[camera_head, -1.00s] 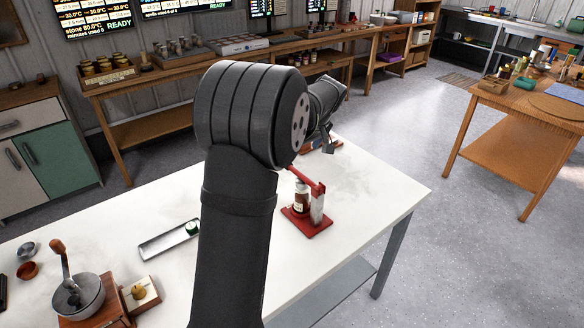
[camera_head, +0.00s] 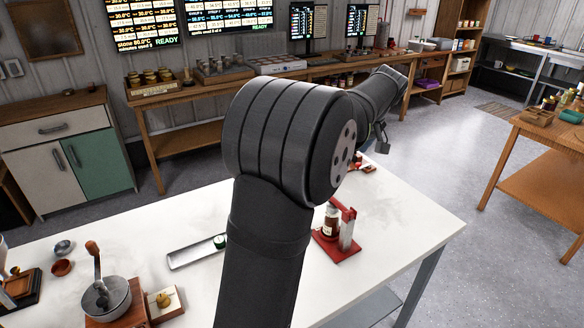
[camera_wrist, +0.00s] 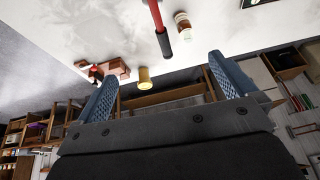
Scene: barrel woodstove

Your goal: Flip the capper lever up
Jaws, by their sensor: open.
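The red capper (camera_head: 338,246) stands on the white table near its right end, with a pale upright post. Its red lever (camera_head: 344,209) slopes from the post toward the upper left, its far end hidden behind my arm. In the wrist view the lever's black grip (camera_wrist: 165,44) points toward my gripper. A brown bottle (camera_head: 331,222) with a white label stands at the capper, and it also shows in the wrist view (camera_wrist: 184,27). My gripper (camera_wrist: 163,68) is open and empty, its blue fingers apart. The grip's end lies a little beyond the fingertips, between them in the picture.
A tray (camera_head: 195,253) with a green-topped item lies left of my arm. A hand grinder (camera_head: 105,295) stands at the front left. Red-brown items (camera_wrist: 112,68) and a yellow cylinder (camera_wrist: 144,78) show beyond my fingers. The table's right end (camera_head: 420,225) is clear.

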